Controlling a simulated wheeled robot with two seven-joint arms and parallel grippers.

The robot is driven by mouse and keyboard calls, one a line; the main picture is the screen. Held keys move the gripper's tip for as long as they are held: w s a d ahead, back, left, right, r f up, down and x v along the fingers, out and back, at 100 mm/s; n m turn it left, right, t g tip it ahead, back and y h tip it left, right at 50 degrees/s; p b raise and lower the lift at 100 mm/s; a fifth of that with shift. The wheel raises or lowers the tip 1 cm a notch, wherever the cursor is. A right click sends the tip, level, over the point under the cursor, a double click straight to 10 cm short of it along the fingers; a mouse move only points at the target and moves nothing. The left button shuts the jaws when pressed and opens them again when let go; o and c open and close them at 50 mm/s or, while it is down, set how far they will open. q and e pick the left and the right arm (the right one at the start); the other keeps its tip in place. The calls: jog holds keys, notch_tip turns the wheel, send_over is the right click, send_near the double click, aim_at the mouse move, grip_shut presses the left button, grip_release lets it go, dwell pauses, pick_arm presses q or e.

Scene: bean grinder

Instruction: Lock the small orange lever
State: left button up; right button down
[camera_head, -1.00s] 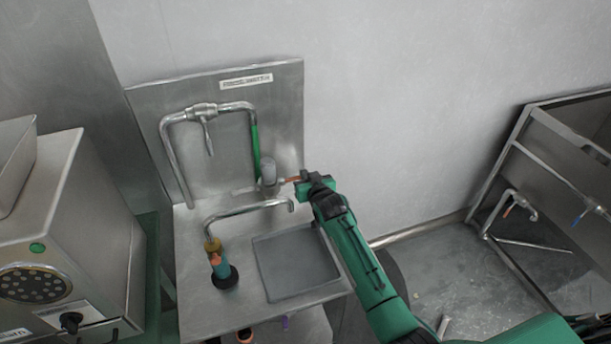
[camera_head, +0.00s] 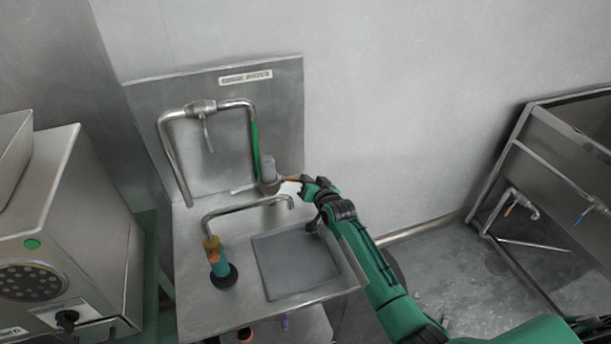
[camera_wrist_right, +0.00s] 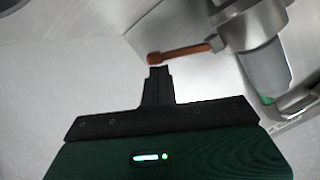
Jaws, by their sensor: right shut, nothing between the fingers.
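The small orange lever (camera_head: 291,180) sticks out to the right from a grey metal valve (camera_head: 269,174) at the end of the green pipe (camera_head: 255,148), above the sink unit. It also shows in the right wrist view (camera_wrist_right: 178,53) as a copper-orange rod with a rounded end, beside the valve body (camera_wrist_right: 252,38). My right gripper (camera_head: 307,184) is at the lever's free end in the head view. In the right wrist view its fingertips (camera_wrist_right: 159,71) are together and empty, just below the lever's rounded end. Whether they touch it is unclear. My left gripper is not in view.
A curved spout (camera_head: 250,208) and a teal and orange fitting (camera_head: 219,264) stand on the steel sink top (camera_head: 200,315). A steel machine (camera_head: 75,230) fills the left side. A steel frame with pipes (camera_head: 520,160) stands at the right. Open floor lies between.

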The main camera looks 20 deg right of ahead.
jog(key=f+m+b, duration=0.1)
jog(key=f+m+y+b, duration=0.1)
jog(key=m, duration=0.1)
jog(key=shift+a+f, duration=0.15)
jog(key=shift+a, duration=0.1)
jog(key=shift+a+f, duration=0.1)
jog(key=shift+f, duration=0.2)
dwell(0.5)
